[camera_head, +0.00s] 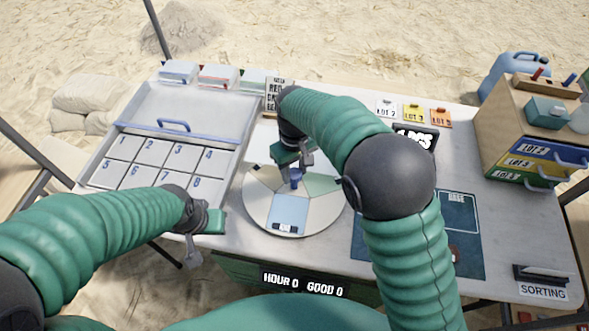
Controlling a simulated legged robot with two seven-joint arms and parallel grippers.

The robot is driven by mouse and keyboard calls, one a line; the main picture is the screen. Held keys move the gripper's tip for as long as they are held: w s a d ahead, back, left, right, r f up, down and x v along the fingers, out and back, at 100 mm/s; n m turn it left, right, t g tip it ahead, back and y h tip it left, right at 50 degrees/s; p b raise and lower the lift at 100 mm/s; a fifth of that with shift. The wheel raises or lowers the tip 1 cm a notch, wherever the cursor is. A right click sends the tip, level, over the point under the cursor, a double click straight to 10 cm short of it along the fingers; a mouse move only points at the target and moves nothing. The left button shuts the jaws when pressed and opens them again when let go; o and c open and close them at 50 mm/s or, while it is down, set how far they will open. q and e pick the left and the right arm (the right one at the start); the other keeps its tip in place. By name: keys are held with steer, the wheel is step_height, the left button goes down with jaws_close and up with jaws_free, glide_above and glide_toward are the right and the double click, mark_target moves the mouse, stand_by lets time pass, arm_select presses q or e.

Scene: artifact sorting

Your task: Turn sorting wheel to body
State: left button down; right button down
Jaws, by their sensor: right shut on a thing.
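The sorting wheel (262,216) is a round disc on the table with pale, green and blue sectors. Its blue sector (290,212) faces the near edge, toward my body, and bears a small dark label. My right gripper (296,172) reaches over the wheel from above and is shut on the blue knob (295,181) near its middle. The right forearm hides part of the wheel's far and right side. My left gripper (205,225) is over the near left table edge, beside the numbered tray, apart from the wheel; its jaw state is unclear.
The numbered tray (240,120) with a blue handle lies at left. Small boxes (218,77) and lot cards (413,113) line the back. A drawer cabinet (490,130) stands at right. A dark blue mat (470,235) lies right of the wheel, partly behind my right arm.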

steer(key=shift+r, duration=0.1)
steer(key=n+p, duration=0.2)
steer(key=p, duration=0.1)
steer(key=shift+r+n, duration=0.2)
steer(key=shift+n, duration=0.1)
steer(key=n+p, duration=0.3)
steer(key=shift+n, duration=0.3)
steer(key=n+p, duration=0.2)
steer(key=n, duration=0.1)
steer(key=shift+w+n+p, duration=0.1)
steer(key=shift+n+p, duration=0.2)
steer(key=n+p, duration=0.3)
steer(key=n, duration=0.1)
steer(key=shift+n, duration=0.3)
steer(key=n+p, duration=0.2)
steer(key=n, duration=0.3)
steer(key=shift+p, duration=0.4)
steer(key=shift+f+n+p, duration=0.15)
steer(key=shift+n+p, duration=0.65)
steer(key=shift+n, duration=1.3)
steer(key=shift+w, duration=0.1)
